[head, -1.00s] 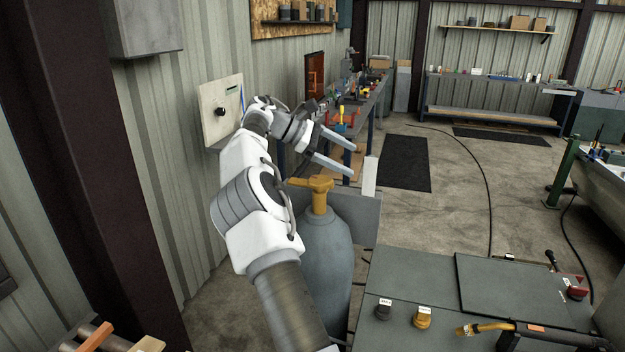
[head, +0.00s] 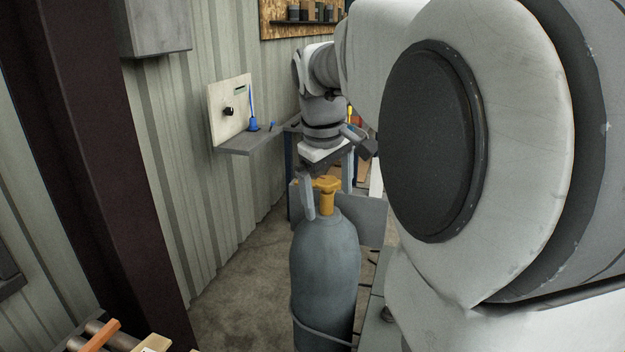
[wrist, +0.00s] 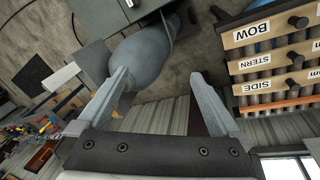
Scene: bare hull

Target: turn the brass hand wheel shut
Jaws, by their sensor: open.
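The brass hand wheel (head: 327,184) sits on a yellow valve on top of an upright grey gas cylinder (head: 325,265). My gripper (head: 328,204) points down over the valve in the head view. Its fingers are apart, one left of the brass parts and one behind to the right. In the wrist view, my open gripper (wrist: 158,73) has nothing between its fingers, and the cylinder (wrist: 143,52) lies behind and beside the left finger. The wheel does not show there, so I cannot tell whether the fingers straddle it.
A wall panel (head: 229,108) with a black knob and a small shelf (head: 250,140) is left of the cylinder. A grey plate (head: 371,222) stands behind it. A rack (wrist: 270,60) labelled BOW, STERN and SIDE shows in the wrist view. My arm hides the right side.

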